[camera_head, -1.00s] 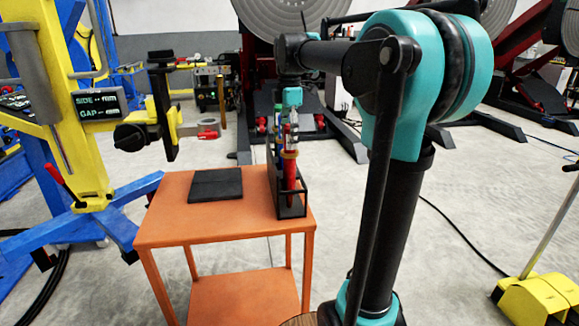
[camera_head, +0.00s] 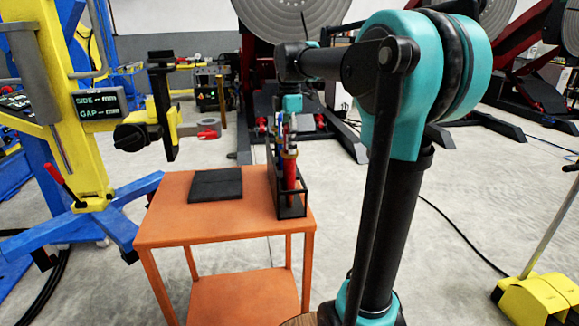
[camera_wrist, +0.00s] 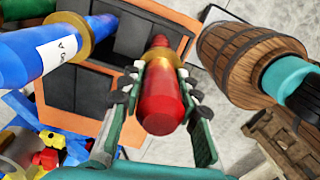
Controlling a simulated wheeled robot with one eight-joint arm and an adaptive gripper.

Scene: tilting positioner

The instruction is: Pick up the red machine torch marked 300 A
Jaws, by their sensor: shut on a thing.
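A red torch (camera_wrist: 162,100) with a brassy collar lies between the two fingers of my gripper (camera_wrist: 160,88) in the wrist view. The fingers are shut on it. I see no 300 A marking on its visible side. In the head view my gripper (camera_head: 289,122) is above a black rack (camera_head: 292,208) on the orange table, partly hiding the torches. A red torch (camera_head: 290,173) shows upright at the rack's near end. A blue torch (camera_wrist: 38,52) with a white label and brassy collar is left of my gripper in the wrist view; its marking is hard to read.
The orange table (camera_head: 235,228) also bears a dark flat pad (camera_head: 216,184) left of the rack. A yellow column (camera_head: 72,130) on blue legs stands left of the table. A large tilting positioner (camera_head: 290,18) is behind. Grey floor is open to the table's right.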

